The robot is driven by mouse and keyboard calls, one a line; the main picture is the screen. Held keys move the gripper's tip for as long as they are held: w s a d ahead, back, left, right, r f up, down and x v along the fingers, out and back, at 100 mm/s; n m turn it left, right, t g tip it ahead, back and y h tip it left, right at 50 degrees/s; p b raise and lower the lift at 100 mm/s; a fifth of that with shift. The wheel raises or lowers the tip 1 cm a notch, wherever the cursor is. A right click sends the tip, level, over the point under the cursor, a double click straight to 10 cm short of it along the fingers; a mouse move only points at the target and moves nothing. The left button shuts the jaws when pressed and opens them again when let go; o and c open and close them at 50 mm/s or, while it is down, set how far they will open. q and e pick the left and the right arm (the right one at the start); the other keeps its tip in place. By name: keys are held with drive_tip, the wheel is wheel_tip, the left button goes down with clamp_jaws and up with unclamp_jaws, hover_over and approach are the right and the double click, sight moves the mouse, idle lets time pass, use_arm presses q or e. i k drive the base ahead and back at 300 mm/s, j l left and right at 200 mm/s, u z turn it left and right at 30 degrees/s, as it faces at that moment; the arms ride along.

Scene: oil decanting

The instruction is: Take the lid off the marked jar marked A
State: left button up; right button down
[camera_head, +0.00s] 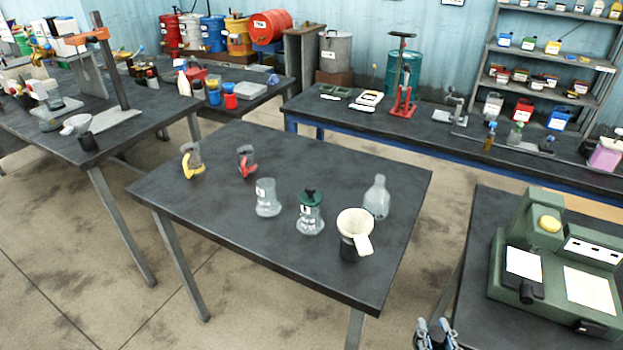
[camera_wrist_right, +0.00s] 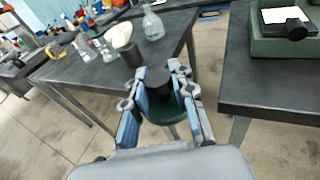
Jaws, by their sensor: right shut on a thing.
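On the middle table, a clear glass jar (camera_head: 267,198) with a white label stands upright with no lid on it. To its right stands a similar labelled jar (camera_head: 311,222) with a green lid and black knob (camera_head: 310,196). The letters on both labels are too small to read. My right gripper (camera_head: 435,333) is at the bottom edge of the head view, away from the jars and off the table's front right corner. In the right wrist view its fingers are shut around the black knob of a dark green lid (camera_wrist_right: 168,112). My left gripper is not in view.
A white funnel (camera_head: 355,222) on a dark container and a clear flask (camera_head: 377,197) stand right of the jars. Yellow (camera_head: 192,160) and red (camera_head: 246,161) items stand farther back. A green machine (camera_head: 560,262) sits on the right table (camera_head: 470,270). The table's front left is clear.

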sight(267, 206)
drive_tip(key=i+j+z, duration=0.2)
drive_tip(key=j, duration=0.15)
drive_tip(key=i+j+z, duration=0.2)
drive_tip(key=j+z, duration=0.2)
drive_tip(key=j, duration=0.25)
drive_tip(key=i+j+z, duration=0.1)
drive_tip(key=j+z, duration=0.15)
drive_tip(key=j, duration=0.15)
drive_tip(key=i+j, duration=0.1)
drive_tip(key=j, duration=0.45)
drive_tip(key=i+j, duration=0.1)
drive_tip(key=j, duration=0.4)
drive_tip(key=i+j, duration=0.1)
drive_tip(key=j, duration=0.45)
drive_tip(key=i+j, duration=0.1)
drive_tip(key=j, duration=0.45)
drive_tip(key=i+z, duration=0.05)
